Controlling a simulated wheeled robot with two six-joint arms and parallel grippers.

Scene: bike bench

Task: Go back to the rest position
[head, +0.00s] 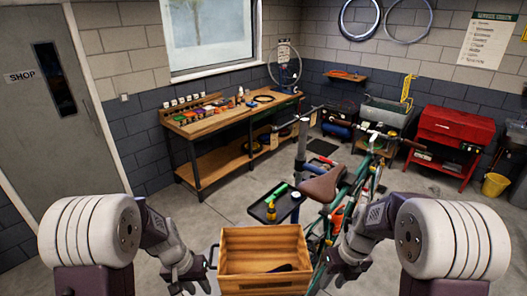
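My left gripper (190,284) hangs low in the head view, just left of a wooden crate. Its fingers look spread apart, with nothing seen between them. My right gripper (338,280) hangs low to the right of the crate, in front of the bike. Its fingers are small and dark against the bike, so I cannot tell whether they are apart. Both arms come in from the lower corners and are bent inward.
The wooden crate (264,242) stands between my grippers, with a dark item inside. A green bike (340,203) is close behind my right gripper. A small dark tray (275,206) stands behind the crate. A workbench (215,123) and red cabinet (451,134) line the walls. Floor at left is clear.

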